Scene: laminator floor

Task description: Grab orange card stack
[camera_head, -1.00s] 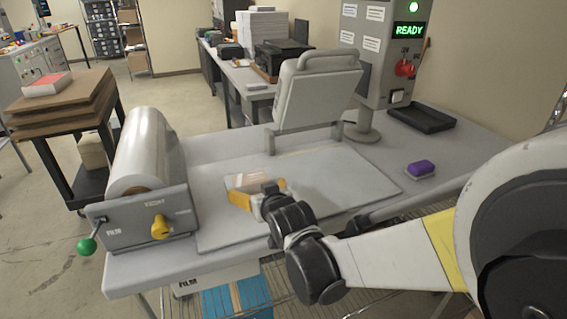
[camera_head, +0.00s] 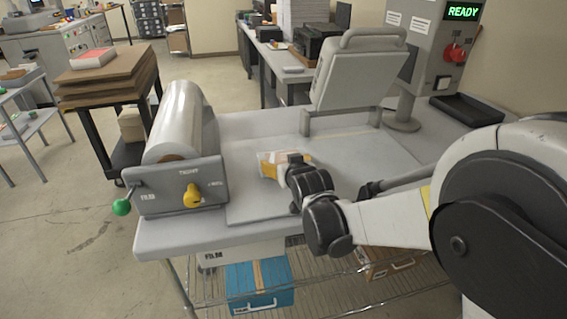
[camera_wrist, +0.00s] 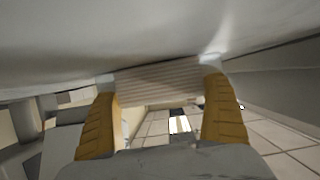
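The card stack (camera_head: 272,156) lies low over the flat grey plate (camera_head: 245,205) of the laminator bench; its top shows pale with an orange tint. In the wrist view its pale, finely striped side (camera_wrist: 160,86) fills the space between my two yellow fingers. My gripper (camera_head: 283,168) is at the stack, with a finger against each end; it also shows in the wrist view (camera_wrist: 160,110). It looks shut on the stack. My wrist hides part of the stack in the head view, and I cannot tell whether the stack touches the plate.
A clear film roll (camera_head: 180,118) with a green-knobbed crank (camera_head: 122,207) stands to the left. A grey raised cover (camera_head: 358,75) and a control post reading READY (camera_head: 462,12) stand behind. A blue box (camera_head: 258,288) sits on the rack below. A cart with brown boards (camera_head: 108,85) stands further left.

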